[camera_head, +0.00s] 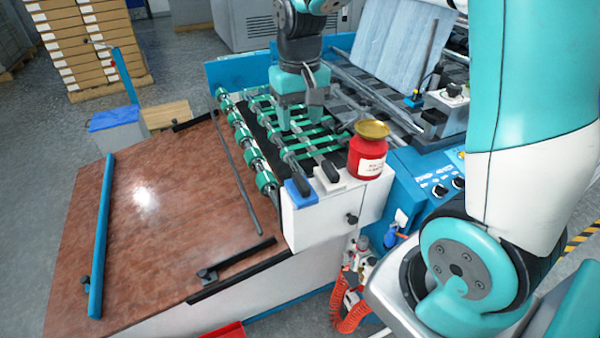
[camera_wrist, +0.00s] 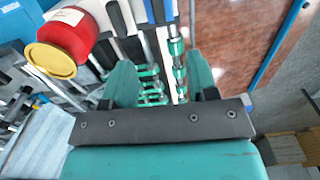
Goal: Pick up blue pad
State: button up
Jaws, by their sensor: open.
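The blue pad (camera_head: 298,193) is a small blue block with a dark handle on top. It sits at the near left corner of the machine's white end block, beside a similar white pad (camera_head: 327,180). In the wrist view the blue pad (camera_wrist: 160,11) is at the top edge, partly cut off, next to the white pad (camera_wrist: 135,14). My gripper (camera_head: 300,125) points down over the green rollers, farther back than the pad and apart from it. In the wrist view its two teal fingers (camera_wrist: 160,72) are spread with nothing held between them.
A red jar with a gold lid (camera_head: 368,158) stands just right of the pads and also shows in the wrist view (camera_wrist: 62,42). Green-banded rollers (camera_head: 290,135) lie under my gripper. A brown board (camera_head: 160,220) with a blue bar (camera_head: 101,235) spreads to the left.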

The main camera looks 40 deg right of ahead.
jog(key=p, duration=0.2)
send_over(301, 180)
notch_tip(301, 180, down, 12)
jog(key=shift+a+r, duration=0.1)
jog(key=shift+a, duration=0.05)
jog(key=shift+d+f+p, duration=0.2)
jog(key=shift+f+p, duration=0.9)
jog(key=shift+f, duration=1.6)
grip_shut()
